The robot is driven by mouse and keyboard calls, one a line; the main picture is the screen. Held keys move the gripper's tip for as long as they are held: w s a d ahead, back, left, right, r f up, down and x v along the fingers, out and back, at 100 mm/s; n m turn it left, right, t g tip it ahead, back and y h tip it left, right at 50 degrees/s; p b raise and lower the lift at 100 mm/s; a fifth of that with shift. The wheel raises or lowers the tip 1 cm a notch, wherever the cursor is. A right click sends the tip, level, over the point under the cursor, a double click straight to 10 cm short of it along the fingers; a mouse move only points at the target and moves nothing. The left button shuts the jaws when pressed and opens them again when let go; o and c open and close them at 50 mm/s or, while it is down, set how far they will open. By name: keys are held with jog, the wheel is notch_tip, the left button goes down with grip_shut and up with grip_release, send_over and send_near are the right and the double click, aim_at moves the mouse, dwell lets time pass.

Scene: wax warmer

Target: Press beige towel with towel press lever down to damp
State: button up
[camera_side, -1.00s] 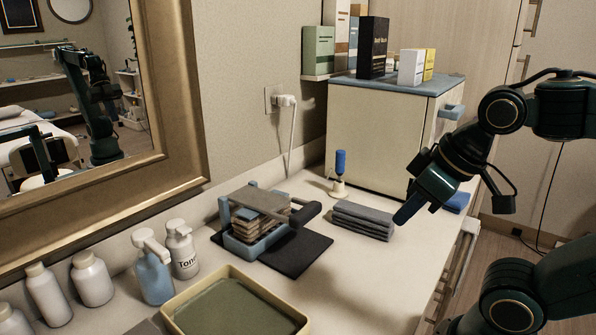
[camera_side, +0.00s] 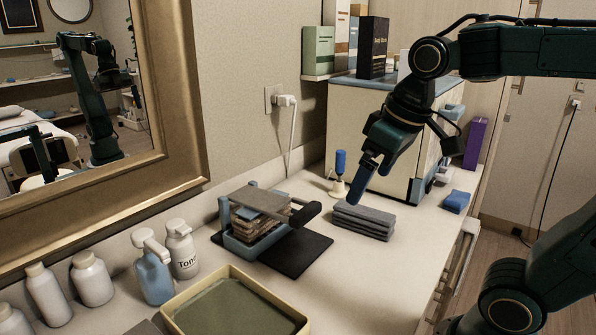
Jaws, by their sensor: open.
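The towel press (camera_side: 237,241) is a blue frame on a dark mat, left of the middle of the counter. Beige towels (camera_side: 262,229) lie stacked in it under a grey top plate (camera_side: 259,201). Its lever ends in a dark round handle (camera_side: 306,214) that points right. My gripper (camera_side: 357,189) is open and empty, in the air above the back of the folded grey towels (camera_side: 364,221), to the right of the lever handle and apart from it. Only one finger shows clearly.
A cream cabinet (camera_side: 352,130) with boxes on top stands behind my gripper. A small blue-handled tool (camera_side: 340,171) stands close to it. A yellow-rimmed tray (camera_side: 303,322) and bottles (camera_side: 155,273) are at the front left.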

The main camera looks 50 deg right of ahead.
jog(key=w+d+r+g, duration=0.1)
jog(key=w+d+g, duration=0.1)
jog(key=w, duration=0.6)
jog(key=g, duration=0.2)
send_over(306, 209)
jog(key=shift+f, duration=0.9)
jog(key=shift+f, duration=0.15)
notch_tip(306, 209, down, 14)
jog(key=shift+r, duration=0.25)
